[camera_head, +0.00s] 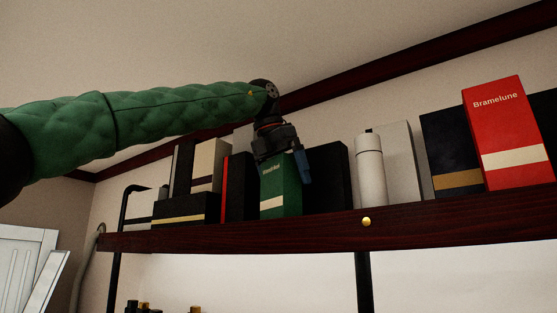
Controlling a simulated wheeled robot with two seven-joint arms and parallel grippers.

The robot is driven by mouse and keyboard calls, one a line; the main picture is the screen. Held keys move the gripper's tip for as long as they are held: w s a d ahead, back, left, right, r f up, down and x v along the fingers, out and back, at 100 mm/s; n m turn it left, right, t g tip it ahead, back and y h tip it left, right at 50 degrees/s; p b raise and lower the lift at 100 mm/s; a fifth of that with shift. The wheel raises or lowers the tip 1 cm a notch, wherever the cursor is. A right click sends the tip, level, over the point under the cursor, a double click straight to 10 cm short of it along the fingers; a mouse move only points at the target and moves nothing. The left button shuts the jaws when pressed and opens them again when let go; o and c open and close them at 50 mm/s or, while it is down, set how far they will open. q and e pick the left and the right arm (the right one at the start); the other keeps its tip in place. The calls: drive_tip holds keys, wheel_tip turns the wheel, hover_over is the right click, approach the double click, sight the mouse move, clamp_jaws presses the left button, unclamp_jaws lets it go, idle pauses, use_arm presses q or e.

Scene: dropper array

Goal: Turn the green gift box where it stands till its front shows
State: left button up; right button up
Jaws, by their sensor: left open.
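The green gift box (281,188) stands upright on the dark wooden shelf (318,230), near the middle. A face with small pale lettering and a cream band near its bottom shows, and a narrower side face shows at its right. My left gripper (284,166) reaches down over the top of the box from above. It is open, with a blue-tipped finger beside the box's upper right and the other finger hard to make out. I cannot tell whether the fingers touch the box. My right gripper is not in view.
Black boxes stand close on both sides, one (327,175) at the right and one with a red edge (239,185) at the left. Further right are a white cylinder (370,172) and a red Bramelune box (505,135). The shelf's front edge is near.

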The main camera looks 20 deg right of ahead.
use_arm(q)
drive_tip(key=shift+a+f, duration=0.2)
drive_tip(key=shift+a, duration=0.65)
drive_tip(key=shift+d+f, duration=0.1)
drive_tip(key=shift+d, duration=0.35)
drive_tip(key=c, duration=0.9)
drive_tip(key=shift+a, duration=0.1)
drive_tip(key=shift+a+n, duration=0.1)
drive_tip(key=shift+n, duration=0.2)
drive_tip(key=shift+n+t, duration=0.3)
drive_tip(key=shift+n, duration=0.2)
drive_tip(key=shift+n+y+b, duration=0.3)
drive_tip(key=shift+n+b, duration=0.1)
drive_tip(key=shift+n, duration=0.3)
drive_tip(key=shift+d+t, duration=0.2)
drive_tip(key=shift+t, duration=0.1)
drive_tip(key=shift+w+a, duration=0.15)
drive_tip(key=shift+a, duration=0.15)
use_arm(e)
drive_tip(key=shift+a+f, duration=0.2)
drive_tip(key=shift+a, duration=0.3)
